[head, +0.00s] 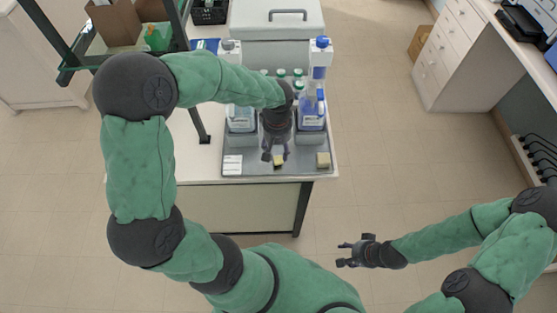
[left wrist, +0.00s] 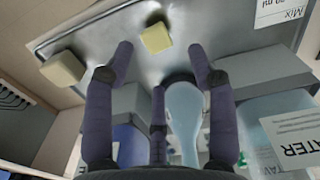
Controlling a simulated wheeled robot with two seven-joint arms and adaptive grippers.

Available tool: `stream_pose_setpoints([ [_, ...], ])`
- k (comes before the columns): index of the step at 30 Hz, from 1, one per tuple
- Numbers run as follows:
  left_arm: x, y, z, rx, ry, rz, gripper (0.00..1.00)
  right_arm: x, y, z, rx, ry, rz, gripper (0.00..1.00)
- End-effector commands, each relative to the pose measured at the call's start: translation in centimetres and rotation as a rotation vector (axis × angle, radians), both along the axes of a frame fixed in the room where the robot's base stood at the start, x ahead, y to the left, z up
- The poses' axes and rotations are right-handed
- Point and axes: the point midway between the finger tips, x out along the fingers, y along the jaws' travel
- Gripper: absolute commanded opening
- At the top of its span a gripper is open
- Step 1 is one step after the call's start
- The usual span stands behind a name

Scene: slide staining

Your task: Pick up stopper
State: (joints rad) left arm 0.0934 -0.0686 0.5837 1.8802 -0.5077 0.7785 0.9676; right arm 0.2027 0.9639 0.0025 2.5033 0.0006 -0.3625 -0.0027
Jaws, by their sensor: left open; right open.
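A small yellow block (head: 279,161) lies on the grey tray (head: 250,171) near its front edge; it also shows in the left wrist view (left wrist: 156,37). A larger beige block (head: 323,160) lies to its right, at the left wrist view's left (left wrist: 63,69). I cannot tell which of these, if either, is the stopper. My left gripper (head: 273,154) is open over the tray, just behind the yellow block. My right gripper (head: 344,254) is open and empty over the floor.
Labelled bottles (head: 240,118) (head: 312,113) stand in grey holders on both sides of my left gripper. Green-capped bottles (head: 281,73) stand behind it. A white card (head: 232,164) lies at the tray's front left. A white box (head: 277,45) stands behind.

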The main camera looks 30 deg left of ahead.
Motion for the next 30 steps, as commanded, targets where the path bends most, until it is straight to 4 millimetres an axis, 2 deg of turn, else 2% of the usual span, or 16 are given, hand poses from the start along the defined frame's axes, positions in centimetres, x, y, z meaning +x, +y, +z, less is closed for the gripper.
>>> stream_pose_setpoints([
  [12,-0.8,-0.7,-4.9,-0.001,0.002,-0.001,0.57,0.0,0.0,-1.5,0.000,0.000,0.000,0.52],
  [19,-0.8,-0.8,-5.0,-0.001,0.001,0.000,0.57,0.0,0.0,-1.4,0.000,0.000,0.000,0.52],
  [20,-0.8,-0.8,-5.0,-0.001,0.001,0.000,0.54,0.0,0.0,-1.4,0.000,0.000,0.000,0.52],
  [21,-0.8,-0.8,-5.0,-0.001,0.001,0.000,0.43,0.0,0.0,-1.4,0.000,0.000,0.000,0.52],
  [24,-0.8,-0.8,-5.0,-0.001,0.001,0.000,0.21,0.0,0.0,-1.4,0.000,0.000,0.000,0.52],
  [30,-0.8,-0.8,-5.0,-0.001,0.001,0.000,0.21,0.0,0.0,-1.4,0.000,0.000,0.000,0.52],
])
